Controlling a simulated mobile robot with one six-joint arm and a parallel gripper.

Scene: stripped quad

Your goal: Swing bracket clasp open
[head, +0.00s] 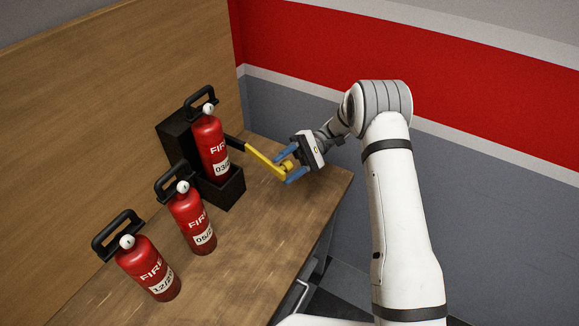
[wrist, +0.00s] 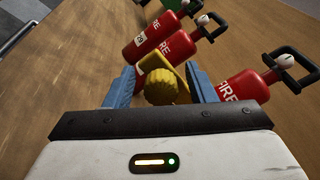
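A black bracket (head: 180,146) stands against the wooden back panel and holds a red fire extinguisher (head: 210,147) upright. Its yellow clasp (head: 263,160) reaches out to the right from a black hinge arm, away from the extinguisher's front. The clasp ends in a ribbed yellow knob (wrist: 161,88). My gripper (head: 291,165) is at this end, its two blue fingers on either side of the knob. In the wrist view, narrow gaps show between the knob and both fingers, so my gripper is open around it.
Two more red extinguishers, one in the middle (head: 192,218) and one at front left (head: 149,267), stand on the wooden bench (head: 245,240). The bench's right edge lies close to my gripper. A red and grey wall (head: 290,110) is behind.

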